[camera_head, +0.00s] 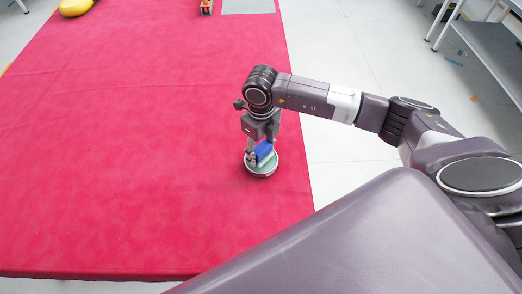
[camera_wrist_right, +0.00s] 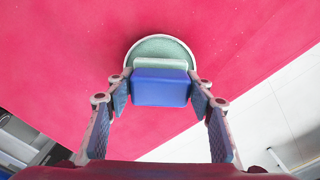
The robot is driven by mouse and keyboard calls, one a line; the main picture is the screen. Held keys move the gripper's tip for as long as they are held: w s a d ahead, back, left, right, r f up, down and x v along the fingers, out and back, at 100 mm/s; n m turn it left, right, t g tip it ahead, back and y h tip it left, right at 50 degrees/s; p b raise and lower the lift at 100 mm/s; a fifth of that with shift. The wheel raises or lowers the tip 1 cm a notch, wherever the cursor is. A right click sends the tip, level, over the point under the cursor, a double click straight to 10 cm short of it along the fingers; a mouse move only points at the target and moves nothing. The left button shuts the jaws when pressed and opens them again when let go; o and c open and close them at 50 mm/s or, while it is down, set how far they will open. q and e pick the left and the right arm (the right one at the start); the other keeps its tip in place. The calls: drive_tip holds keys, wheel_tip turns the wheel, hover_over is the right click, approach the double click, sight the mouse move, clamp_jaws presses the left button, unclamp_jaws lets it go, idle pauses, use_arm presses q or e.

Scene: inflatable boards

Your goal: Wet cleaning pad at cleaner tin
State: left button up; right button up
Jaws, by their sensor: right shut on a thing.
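The cleaning pad (camera_head: 264,150) is a small block with a blue body and a pale green layer. In the right wrist view the blue pad (camera_wrist_right: 160,88) sits between the fingers of my right gripper (camera_wrist_right: 160,93), which is shut on it. The cleaner tin (camera_head: 262,171) is a shallow round tin with a pale green inside, on the red surface. In the right wrist view the tin (camera_wrist_right: 158,43) shows just beyond the pad. The pad is over or in the tin; I cannot tell whether it touches the green filling. My left gripper is out of view.
The red surface (camera_head: 130,150) is wide and clear to the left of the tin. A yellow object (camera_head: 76,7) and a small orange item (camera_head: 206,7) lie at its far end. A grey shelf (camera_head: 485,50) stands at the far right.

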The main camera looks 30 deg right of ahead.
sight(259, 148)
drive_tip(key=shift+r+p, duration=1.55)
drive_tip(key=shift+r, duration=1.45)
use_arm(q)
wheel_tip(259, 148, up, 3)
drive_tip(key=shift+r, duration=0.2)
use_arm(e)
drive_tip(key=shift+a+r+n+b, duration=0.3)
drive_tip(key=shift+r+n+b, duration=0.05)
drive_tip(key=shift+n, duration=0.55)
use_arm(q)
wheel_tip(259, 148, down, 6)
drive_tip(key=b, duration=0.6)
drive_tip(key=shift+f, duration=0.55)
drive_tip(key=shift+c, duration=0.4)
use_arm(e)
drive_tip(key=s+a+r+n, duration=0.2)
drive_tip(key=s+r+n, duration=0.2)
drive_tip(key=n, duration=1.1)
drive_tip(key=s+a+r+n, duration=0.2)
drive_tip(key=s+r+n, duration=0.3)
drive_tip(key=n, duration=1)
drive_tip(key=shift+s, duration=0.9)
